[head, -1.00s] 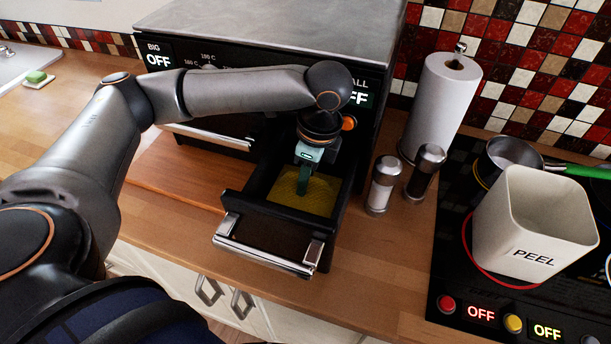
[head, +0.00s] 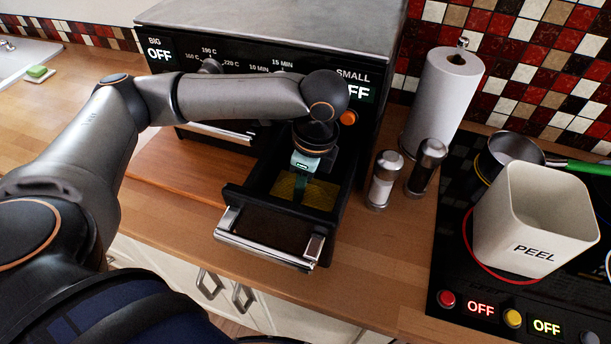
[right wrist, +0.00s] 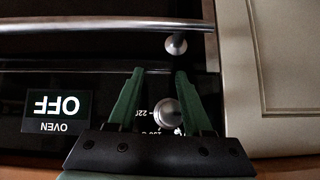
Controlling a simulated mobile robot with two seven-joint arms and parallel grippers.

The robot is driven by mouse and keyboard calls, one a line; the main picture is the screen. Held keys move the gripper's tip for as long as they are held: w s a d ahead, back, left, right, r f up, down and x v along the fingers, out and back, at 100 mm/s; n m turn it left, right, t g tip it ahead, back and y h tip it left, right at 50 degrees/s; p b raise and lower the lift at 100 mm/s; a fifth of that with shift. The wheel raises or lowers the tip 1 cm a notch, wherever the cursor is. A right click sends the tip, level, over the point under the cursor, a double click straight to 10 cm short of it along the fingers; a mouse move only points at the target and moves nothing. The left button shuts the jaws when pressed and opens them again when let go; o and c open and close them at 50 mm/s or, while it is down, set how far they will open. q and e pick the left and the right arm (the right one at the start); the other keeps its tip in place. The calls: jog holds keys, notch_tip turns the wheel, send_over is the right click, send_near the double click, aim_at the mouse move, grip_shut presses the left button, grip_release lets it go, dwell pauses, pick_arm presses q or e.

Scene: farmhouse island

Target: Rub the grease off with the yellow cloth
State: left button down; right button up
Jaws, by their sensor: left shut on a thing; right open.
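The yellow cloth (head: 321,194) shows inside the pulled-out black drawer (head: 236,192) of the small oven compartment. My left gripper (head: 301,190) reaches down into this drawer from above and is shut on the cloth. The fingers cover part of the cloth, and the drawer walls surround it. I cannot tell whether the cloth touches the drawer floor. I cannot make out any grease; the floor under the cloth is hidden. My right gripper (right wrist: 160,72) is open and empty in the right wrist view, in front of an oven panel.
The oven (head: 270,30) stands behind the drawer. Salt and pepper shakers (head: 383,180) and a paper roll (head: 443,95) stand close on the right. A white PEEL bin (head: 535,220) and a pan (head: 510,150) are on the hob. A wooden board (head: 180,170) lies left of the drawer.

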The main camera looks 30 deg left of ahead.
pick_arm(q)
jog(key=shift+s+d, duration=0.25)
jog(key=shift+s, duration=0.7)
jog(key=shift+s+d, duration=0.2)
jog(key=shift+s, duration=0.75)
jog(key=shift+r, duration=0.35)
jog(key=shift+w, duration=0.1)
jog(key=shift+w+a, duration=0.25)
jog(key=shift+w, duration=0.75)
jog(key=shift+w+a, duration=0.25)
jog(key=shift+w, duration=0.8)
jog(key=shift+w+a, duration=0.25)
jog(key=shift+w, duration=0.75)
jog(key=shift+f, duration=0.35)
